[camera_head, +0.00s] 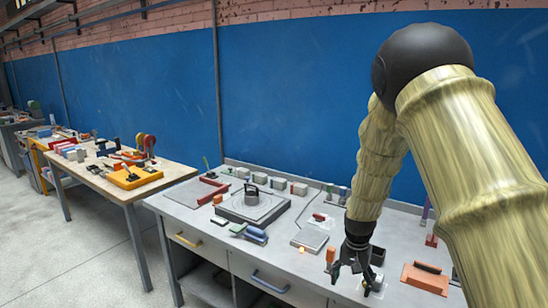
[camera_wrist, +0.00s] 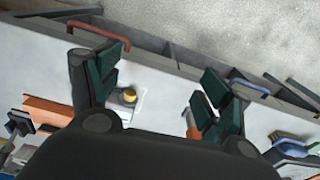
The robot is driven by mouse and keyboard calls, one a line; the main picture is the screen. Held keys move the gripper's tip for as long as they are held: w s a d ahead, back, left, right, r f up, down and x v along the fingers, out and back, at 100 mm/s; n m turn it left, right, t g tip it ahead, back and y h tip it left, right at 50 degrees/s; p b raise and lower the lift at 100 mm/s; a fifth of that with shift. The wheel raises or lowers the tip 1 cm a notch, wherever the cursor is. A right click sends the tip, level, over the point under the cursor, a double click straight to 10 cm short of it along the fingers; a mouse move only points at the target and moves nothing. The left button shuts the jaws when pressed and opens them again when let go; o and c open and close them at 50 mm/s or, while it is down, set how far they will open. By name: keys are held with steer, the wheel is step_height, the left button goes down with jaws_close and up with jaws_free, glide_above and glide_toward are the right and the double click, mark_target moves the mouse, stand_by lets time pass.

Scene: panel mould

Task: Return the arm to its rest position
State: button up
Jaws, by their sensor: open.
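My arm (camera_head: 463,165) reaches in from the right of the head view and bends down to the grey workbench. My gripper (camera_head: 352,274) hangs over the bench near its front edge, fingers pointing down. In the wrist view my gripper (camera_wrist: 158,85) has its two dark green-padded fingers spread wide, with nothing held between them. A small yellow round piece (camera_wrist: 127,96) on a white plate shows beyond the left finger. Whether the fingertips touch the bench cannot be told.
An orange float-like tool (camera_head: 425,277) lies right of the gripper. A small orange upright piece (camera_head: 330,255) stands close at its left. A blue wall panel (camera_head: 300,95) stands behind.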

step_height(320, 180, down, 11)
steer(key=s, duration=0.2)
steer(key=s+d+f+n, duration=0.1)
steer(key=s+f+n, duration=0.2)
steer(key=s+f, duration=1.15)
steer(key=s+a+f+n, duration=0.1)
steer(key=s+f, duration=0.1)
steer(key=s, duration=1.1)
steer(key=s+a+f+n, duration=0.1)
steer(key=s, duration=1.1)
steer(key=shift+s+f+n+b, duration=0.35)
steer(key=shift+n+b, duration=0.05)
steer(key=shift+b, duration=0.05)
